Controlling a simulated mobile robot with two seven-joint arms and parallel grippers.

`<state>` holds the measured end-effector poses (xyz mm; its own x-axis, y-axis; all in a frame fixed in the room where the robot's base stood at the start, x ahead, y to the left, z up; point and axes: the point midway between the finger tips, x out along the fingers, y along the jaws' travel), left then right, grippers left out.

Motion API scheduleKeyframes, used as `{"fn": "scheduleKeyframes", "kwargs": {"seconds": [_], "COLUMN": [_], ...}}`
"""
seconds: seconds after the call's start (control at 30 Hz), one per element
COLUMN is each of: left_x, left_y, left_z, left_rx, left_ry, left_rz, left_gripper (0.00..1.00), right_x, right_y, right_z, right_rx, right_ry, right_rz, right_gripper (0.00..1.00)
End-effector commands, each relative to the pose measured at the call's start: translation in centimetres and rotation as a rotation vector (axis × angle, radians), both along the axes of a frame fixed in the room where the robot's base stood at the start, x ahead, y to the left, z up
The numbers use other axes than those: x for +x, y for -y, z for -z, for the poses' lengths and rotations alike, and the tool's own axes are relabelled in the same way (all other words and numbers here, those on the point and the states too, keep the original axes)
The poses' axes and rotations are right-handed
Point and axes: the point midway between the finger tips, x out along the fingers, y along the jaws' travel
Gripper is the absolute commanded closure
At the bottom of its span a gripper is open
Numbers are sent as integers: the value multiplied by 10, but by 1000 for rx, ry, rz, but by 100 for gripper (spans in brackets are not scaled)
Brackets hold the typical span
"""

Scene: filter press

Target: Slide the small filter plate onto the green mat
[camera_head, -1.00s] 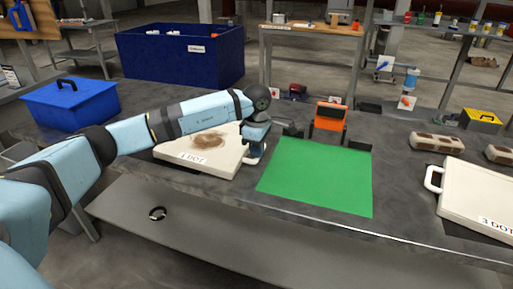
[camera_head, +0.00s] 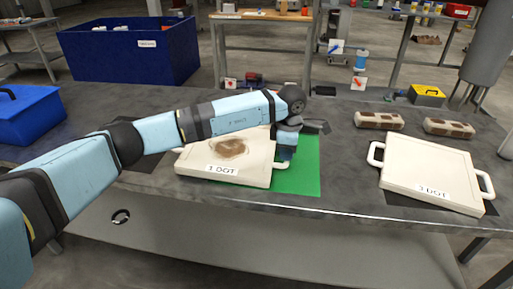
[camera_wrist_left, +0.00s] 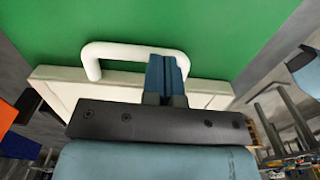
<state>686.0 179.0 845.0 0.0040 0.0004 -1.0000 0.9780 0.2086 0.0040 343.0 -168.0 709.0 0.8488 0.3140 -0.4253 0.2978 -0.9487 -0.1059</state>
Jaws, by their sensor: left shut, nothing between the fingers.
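The small filter plate (camera_head: 252,165), cream with a brown stain and a "1 DOT" label, lies on the bench with its right part over the green mat (camera_head: 307,172). The mat's right strip is bare. My left gripper (camera_head: 286,153) points down at the plate's right end, by its handle. In the left wrist view, the shut blue fingers (camera_wrist_left: 166,78) stand at the plate's edge (camera_wrist_left: 60,80), beside the white handle (camera_wrist_left: 130,50), with nothing between them. Whether they touch the plate is unclear. My right gripper is out of view.
A larger "3 DOT" plate (camera_head: 430,172) with two handles lies to the right on a dark mat. Two brown-and-cream blocks (camera_head: 379,121) (camera_head: 448,129) are behind it. A blue box (camera_head: 25,115) sits at the left. Bare bench separates the green mat from the larger plate.

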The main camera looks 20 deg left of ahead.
Motion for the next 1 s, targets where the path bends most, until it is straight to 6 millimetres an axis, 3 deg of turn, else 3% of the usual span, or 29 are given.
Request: {"fn": "scheduleKeyframes", "kwargs": {"seconds": [0.03, 0.2, 0.4, 0.53, 0.87, 1.0], "left_x": [1, 11, 20, 22, 22, 22], "left_y": [19, 68, 107, 115, 115, 115], "left_z": [7, 8, 7, 7, 7, -3], "left_rx": [0, 0, 2, 2, 2, 3], "left_ry": [-6, -6, -6, -6, -8, -7], "left_rz": [7, 6, 3, 2, 2, 2], "left_gripper": [100, 100, 100, 100, 100, 100], "right_x": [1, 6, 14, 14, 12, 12], "right_y": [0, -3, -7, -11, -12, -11], "right_z": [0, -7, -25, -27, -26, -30], "right_rx": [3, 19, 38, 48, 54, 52], "right_ry": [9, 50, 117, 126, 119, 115], "right_rz": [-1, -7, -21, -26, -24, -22], "right_gripper": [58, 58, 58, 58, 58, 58]}}
